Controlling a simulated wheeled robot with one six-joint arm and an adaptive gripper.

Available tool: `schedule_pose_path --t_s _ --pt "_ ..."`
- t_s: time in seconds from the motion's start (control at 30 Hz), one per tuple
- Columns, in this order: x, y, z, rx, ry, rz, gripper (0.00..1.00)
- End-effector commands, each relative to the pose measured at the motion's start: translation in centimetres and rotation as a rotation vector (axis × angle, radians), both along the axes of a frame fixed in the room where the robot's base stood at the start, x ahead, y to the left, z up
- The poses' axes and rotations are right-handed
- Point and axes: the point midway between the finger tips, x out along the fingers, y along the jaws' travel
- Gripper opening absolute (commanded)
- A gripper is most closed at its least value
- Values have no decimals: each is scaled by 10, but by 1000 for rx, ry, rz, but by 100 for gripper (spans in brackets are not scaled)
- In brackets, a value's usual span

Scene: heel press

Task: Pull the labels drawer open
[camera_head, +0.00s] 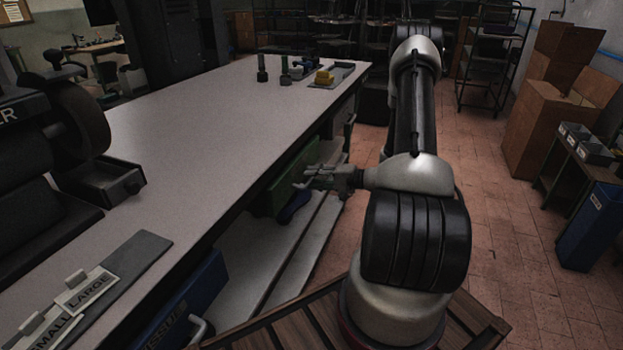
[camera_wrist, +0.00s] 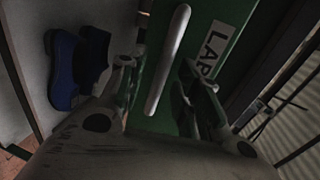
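A green drawer (camera_head: 290,180) hangs under the long bench's right side. It fills the middle of the wrist view (camera_wrist: 240,12), with a white label (camera_wrist: 212,48) that starts "LA"; the rest of the word is cut off or covered. A pale bar handle (camera_wrist: 168,60) runs along the drawer's front. My gripper (camera_head: 310,178) is at the drawer front. In the wrist view my gripper (camera_wrist: 158,68) is open, its two fingers spread on either side of the handle. I cannot tell whether either finger touches it.
A blue drawer (camera_head: 185,305) with a handle is under the bench's near end. The bench top (camera_head: 200,120) lies above my gripper. The tiled floor (camera_head: 490,240) to the right is open.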

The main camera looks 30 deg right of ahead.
Motion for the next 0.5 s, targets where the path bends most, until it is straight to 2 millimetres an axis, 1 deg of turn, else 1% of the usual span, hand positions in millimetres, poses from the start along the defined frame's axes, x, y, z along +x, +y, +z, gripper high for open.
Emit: schedule_pose_path --t_s 0.13,0.4,0.47,0.5 --pt "9 7 -2 0 0 1 34" --pt "10 8 -3 1 1 0 34" --pt "10 8 -3 1 1 0 23" --pt "10 8 -3 1 1 0 15"
